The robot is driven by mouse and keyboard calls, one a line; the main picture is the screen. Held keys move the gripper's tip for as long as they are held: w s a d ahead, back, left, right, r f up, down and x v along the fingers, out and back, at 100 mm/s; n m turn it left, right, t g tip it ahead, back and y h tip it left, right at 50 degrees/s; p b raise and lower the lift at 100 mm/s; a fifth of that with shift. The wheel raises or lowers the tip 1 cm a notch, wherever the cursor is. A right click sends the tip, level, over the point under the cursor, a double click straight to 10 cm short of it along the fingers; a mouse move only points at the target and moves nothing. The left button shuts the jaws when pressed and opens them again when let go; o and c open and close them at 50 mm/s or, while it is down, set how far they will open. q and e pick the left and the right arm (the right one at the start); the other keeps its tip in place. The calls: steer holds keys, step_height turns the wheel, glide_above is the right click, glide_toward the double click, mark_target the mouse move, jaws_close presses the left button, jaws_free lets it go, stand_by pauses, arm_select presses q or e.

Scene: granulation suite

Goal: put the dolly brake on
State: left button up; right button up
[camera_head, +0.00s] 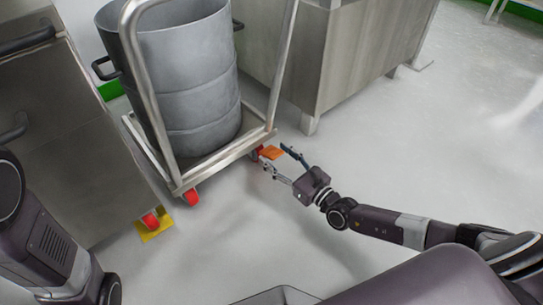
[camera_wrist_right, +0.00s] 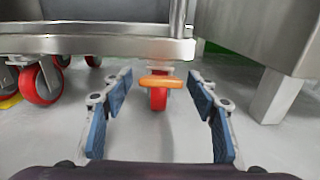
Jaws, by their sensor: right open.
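The dolly (camera_head: 222,157) is a steel frame with a tall tubular handle and red-wheeled casters, and it carries a grey drum (camera_head: 190,85). An orange brake pedal (camera_head: 271,152) sticks out over a red caster at its right front corner. In the right wrist view the pedal (camera_wrist_right: 161,82) shows centred ahead, above the red wheel (camera_wrist_right: 158,99). My right gripper (camera_head: 277,158) is open at the pedal, its fingers on either side of it in the head view. In the wrist view the fingertips (camera_wrist_right: 160,80) flank the pedal with gaps. My left gripper is not in view.
The floor (camera_head: 440,145) on the right is clear.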

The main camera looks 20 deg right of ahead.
steer(key=shift+x, duration=1.1)
steer(key=shift+c, duration=0.5)
steer(key=c, duration=1.1)
steer(key=shift+o, duration=0.2)
steer(key=shift+f, duration=0.1)
